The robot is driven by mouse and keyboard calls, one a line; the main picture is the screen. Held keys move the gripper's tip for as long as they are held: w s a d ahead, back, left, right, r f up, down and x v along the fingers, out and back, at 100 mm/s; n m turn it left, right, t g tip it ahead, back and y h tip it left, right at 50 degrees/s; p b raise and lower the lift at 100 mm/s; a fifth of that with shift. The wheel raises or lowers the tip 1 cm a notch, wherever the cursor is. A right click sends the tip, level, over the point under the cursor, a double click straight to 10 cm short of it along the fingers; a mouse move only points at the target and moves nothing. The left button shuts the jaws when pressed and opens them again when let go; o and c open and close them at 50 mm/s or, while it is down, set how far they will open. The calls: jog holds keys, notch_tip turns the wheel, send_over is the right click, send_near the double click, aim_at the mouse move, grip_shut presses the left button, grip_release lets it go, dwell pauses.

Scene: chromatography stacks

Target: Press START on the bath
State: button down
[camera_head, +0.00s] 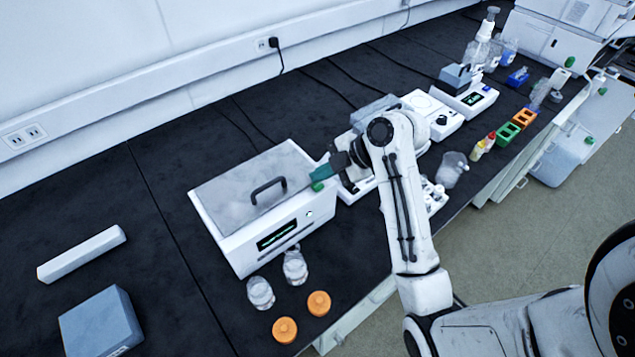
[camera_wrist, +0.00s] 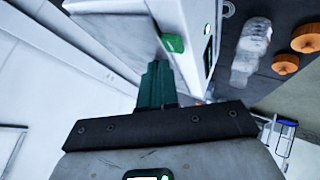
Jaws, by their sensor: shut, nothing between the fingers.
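The bath (camera_head: 228,232) is a white box with a grey lid and black handle, standing on the dark bench. Its front has a lit display (camera_head: 278,234) and a small round light-coloured button with a green glow (camera_head: 308,213) to the right of it. In the wrist view the bath (camera_wrist: 185,15) is ahead, with a small green-lit round spot (camera_wrist: 207,30) on its front panel. No START label is readable. My gripper (camera_head: 314,175) is at the bath's right end, above and behind the button. Its teal fingers (camera_wrist: 157,66) are shut and empty.
A green knob (camera_wrist: 173,43) sticks out at the bath's right end, close to the fingertips. Clear bottles (camera_head: 294,266) and orange caps (camera_head: 318,303) stand before the bath. Other instruments, including a white stirrer-like unit (camera_head: 432,112), crowd the right.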

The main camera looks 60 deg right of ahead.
aim_at(322, 186)
notch_tip(322, 186, up, 5)
jog(key=p, duration=0.4)
jog(key=shift+r, duration=0.1)
dwell(0.9)
jog(key=s+a+f+m+g+h+b, duration=0.15)
jog(key=s+a+f+m+g, duration=0.35)
jog(key=s+a+f+m, duration=0.65)
jog(key=s+a+f+m+g+h, duration=0.2)
jog(key=s+f+m, duration=0.1)
jog(key=s, duration=0.4)
jog(key=shift+s+f+h, duration=0.2)
jog(key=shift+s+h, duration=0.1)
jog(key=shift+h, duration=0.05)
